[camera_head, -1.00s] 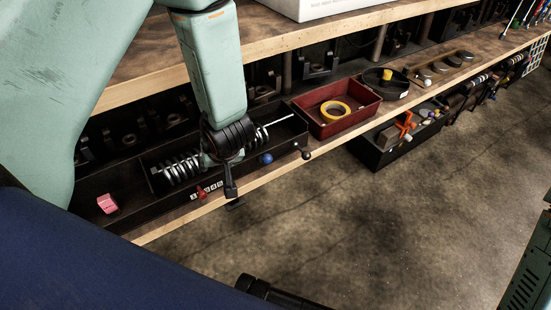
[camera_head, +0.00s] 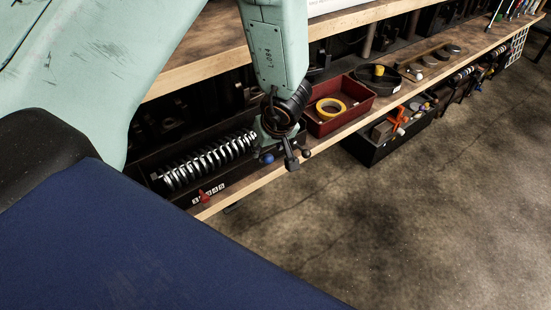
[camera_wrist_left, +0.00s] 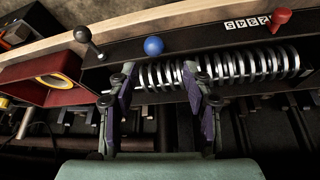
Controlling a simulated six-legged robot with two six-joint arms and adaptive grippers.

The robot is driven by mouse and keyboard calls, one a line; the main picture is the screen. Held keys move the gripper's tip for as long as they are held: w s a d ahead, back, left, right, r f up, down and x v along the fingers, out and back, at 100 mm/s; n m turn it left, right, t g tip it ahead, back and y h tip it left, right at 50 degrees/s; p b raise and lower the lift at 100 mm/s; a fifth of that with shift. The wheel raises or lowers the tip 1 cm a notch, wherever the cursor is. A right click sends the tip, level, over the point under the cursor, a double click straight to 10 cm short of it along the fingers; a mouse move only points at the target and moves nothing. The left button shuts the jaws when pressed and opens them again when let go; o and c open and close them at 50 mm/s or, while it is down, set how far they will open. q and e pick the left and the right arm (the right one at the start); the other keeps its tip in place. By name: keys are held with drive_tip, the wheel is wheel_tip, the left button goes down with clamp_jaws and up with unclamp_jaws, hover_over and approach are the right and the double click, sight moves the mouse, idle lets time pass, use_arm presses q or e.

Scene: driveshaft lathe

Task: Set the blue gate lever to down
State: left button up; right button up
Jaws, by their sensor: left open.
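The blue gate lever shows as a blue ball knob (camera_head: 267,158) on the front face of the dark lathe box, just left of my left gripper (camera_head: 291,160). In the left wrist view the blue knob (camera_wrist_left: 153,46) lies just beyond the gap between the fingertips of my left gripper (camera_wrist_left: 159,75), which is open and empty. The fingers look apart from the knob. The lever's stem is hidden, so I cannot tell its setting. My right gripper is not in view.
A silver coil (camera_head: 208,158) lies in the box beside the knob. A red pointer (camera_head: 204,196) sits by a number strip, and a black ball lever (camera_wrist_left: 82,34) stands on the other side. A red tray (camera_head: 350,107) holds yellow tape. The floor in front is clear.

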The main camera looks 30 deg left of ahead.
sight(269, 158)
use_arm(q)
drive_tip(key=shift+w+d+f+m+h+b, duration=0.15)
drive_tip(key=shift+f+b, duration=0.2)
drive_tip(key=shift+f, duration=0.2)
drive_tip(key=shift+w+d+f+m+h+b, duration=0.15)
drive_tip(key=shift+f+b, duration=0.15)
drive_tip(key=shift+f, duration=0.2)
drive_tip(key=b+x, duration=0.4)
drive_tip(key=x, duration=0.2)
clamp_jaws()
